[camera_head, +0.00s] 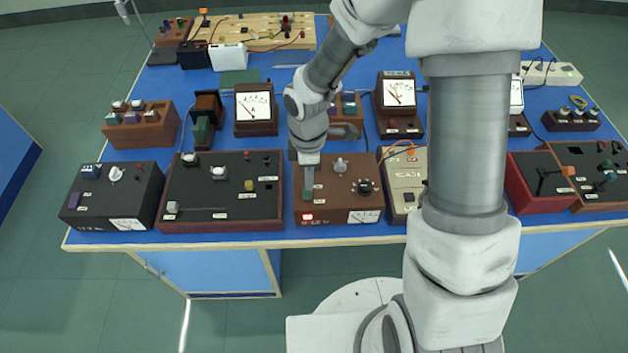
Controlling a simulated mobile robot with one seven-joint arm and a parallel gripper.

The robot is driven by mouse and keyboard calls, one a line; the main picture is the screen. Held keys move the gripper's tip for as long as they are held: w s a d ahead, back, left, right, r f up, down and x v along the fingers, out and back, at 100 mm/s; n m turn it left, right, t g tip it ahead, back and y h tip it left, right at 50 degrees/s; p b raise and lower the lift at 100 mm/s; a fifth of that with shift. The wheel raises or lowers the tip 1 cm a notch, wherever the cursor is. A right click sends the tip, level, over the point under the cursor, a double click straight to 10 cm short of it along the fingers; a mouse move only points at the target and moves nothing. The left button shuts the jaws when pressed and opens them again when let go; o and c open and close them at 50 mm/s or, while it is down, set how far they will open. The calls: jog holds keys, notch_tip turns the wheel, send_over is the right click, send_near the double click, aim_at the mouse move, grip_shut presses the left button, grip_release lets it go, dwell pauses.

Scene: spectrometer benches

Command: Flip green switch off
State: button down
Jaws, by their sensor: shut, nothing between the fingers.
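A brown control box (335,215) stands near the front edge of the blue bench. A small green switch (307,194) is on the left part of its top. My gripper (309,178) points down right at the switch, with its fingers shut and empty. The fingertips overlap the top of the switch in this view, and I cannot tell whether they touch it. A red light (307,217) glows on the box's front left. The switch's lever position is too small to tell.
The brown box also carries a pale knob (340,165), a black knob (365,186) and a meter (363,216). A wide dark box (221,190) stands close on the left, and a beige box (403,180) on the right. Meters and instruments stand behind.

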aim_at(310, 195)
notch_tip(310, 195, up, 10)
jog(key=shift+s+r, duration=0.15)
dwell(0.6)
